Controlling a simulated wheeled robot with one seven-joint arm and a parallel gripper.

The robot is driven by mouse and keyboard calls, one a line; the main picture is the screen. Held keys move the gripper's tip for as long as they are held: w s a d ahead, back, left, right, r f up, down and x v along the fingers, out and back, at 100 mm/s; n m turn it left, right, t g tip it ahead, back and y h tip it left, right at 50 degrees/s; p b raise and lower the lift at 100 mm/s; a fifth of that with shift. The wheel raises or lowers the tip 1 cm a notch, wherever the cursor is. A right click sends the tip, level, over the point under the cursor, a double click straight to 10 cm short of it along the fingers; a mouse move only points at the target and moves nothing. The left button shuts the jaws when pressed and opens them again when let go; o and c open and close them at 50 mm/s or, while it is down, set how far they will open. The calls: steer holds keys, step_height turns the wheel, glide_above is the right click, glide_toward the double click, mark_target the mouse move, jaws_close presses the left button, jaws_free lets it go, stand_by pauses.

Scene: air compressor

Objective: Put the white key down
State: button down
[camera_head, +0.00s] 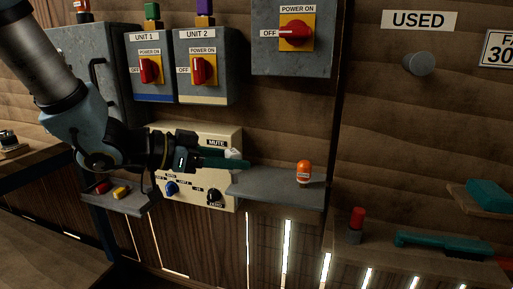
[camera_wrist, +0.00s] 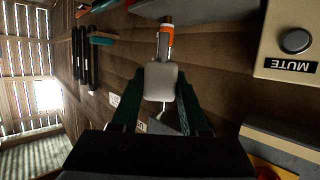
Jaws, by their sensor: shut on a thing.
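My gripper (camera_head: 236,160) is shut on the white key (camera_head: 233,154), which is small and partly hidden by the green fingers in the head view. In the wrist view the white key (camera_wrist: 162,80) shows as a pale rounded block between the two fingers of my gripper (camera_wrist: 162,95). My gripper holds it in front of the cream control panel, just above the left end of a grey shelf (camera_head: 270,190). I cannot tell whether the key touches the shelf.
An orange key (camera_head: 304,172) stands upright on the shelf, right of my gripper; it also shows behind the white key in the wrist view (camera_wrist: 166,40). The cream panel (camera_head: 222,138) has a MUTE label and knobs. A lower ledge (camera_head: 130,204) holds red and yellow items. The shelf's middle looks clear.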

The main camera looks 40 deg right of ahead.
steer(key=d+p, duration=0.1)
steer(key=p, duration=0.3)
steer(key=shift+w+r, duration=0.1)
steer(key=shift+r, duration=0.05)
steer(key=w+d+p, duration=0.2)
steer(key=w+d, duration=0.5)
steer(key=d, duration=0.4)
steer(key=f, duration=0.5)
steer(key=d+f, duration=0.1)
steer(key=f, duration=0.1)
steer(key=shift+w+f+p, duration=0.15)
steer(key=shift+w+p, duration=0.15)
steer(key=shift+p, duration=0.1)
steer(key=shift+w+d+f+p, duration=0.1)
steer(key=shift+f+p, duration=0.05)
steer(key=shift+p, duration=0.15)
steer(key=shift+f, duration=0.15)
